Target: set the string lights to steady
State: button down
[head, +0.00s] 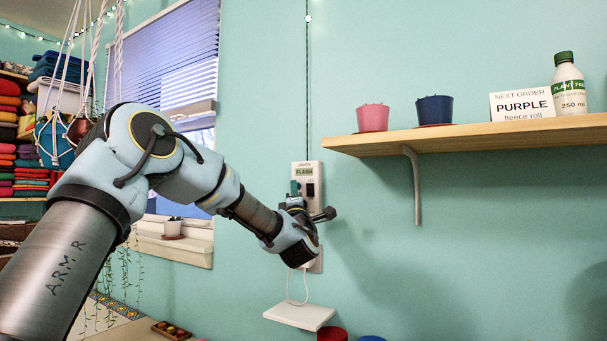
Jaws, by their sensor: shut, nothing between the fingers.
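The string lights' controller (314,172) is a narrow white box upright on the teal wall. Its small display (304,171) reads "FLASH". A dark switch or button (310,189) shows below the display on the right. A dark cord with small bulbs (308,85) runs from the top of the picture down to the box. My gripper (297,193) is shut and empty, right in front of the controller's lower part, and covers much of it. I cannot tell whether the fingertips touch the box or what lies behind them.
A wooden shelf (450,138) to the right holds a pink pot (372,118), a blue pot (434,110), a sign (522,104) and a bottle (569,88). A small white ledge (299,316) sits below the controller. A window with blinds (170,65) and hanging planters are left.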

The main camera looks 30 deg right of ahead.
jog(key=shift+w+d, duration=0.1)
jog(key=shift+d, duration=0.05)
jog(key=shift+s+a+b, duration=0.35)
jog(key=shift+a+b, duration=0.2)
jog(key=shift+b, duration=0.3)
jog(key=shift+a, duration=0.1)
jog(key=shift+s+a+b, duration=0.5)
jog(key=shift+a+b, duration=0.1)
jog(key=shift+a, duration=0.25)
jog(key=shift+s+a+b, duration=0.45)
jog(key=shift+a+b, duration=0.1)
jog(key=shift+a, duration=0.3)
jog(key=shift+s+a+b, duration=0.5)
jog(key=shift+a+b, duration=0.1)
jog(key=shift+a, duration=0.25)
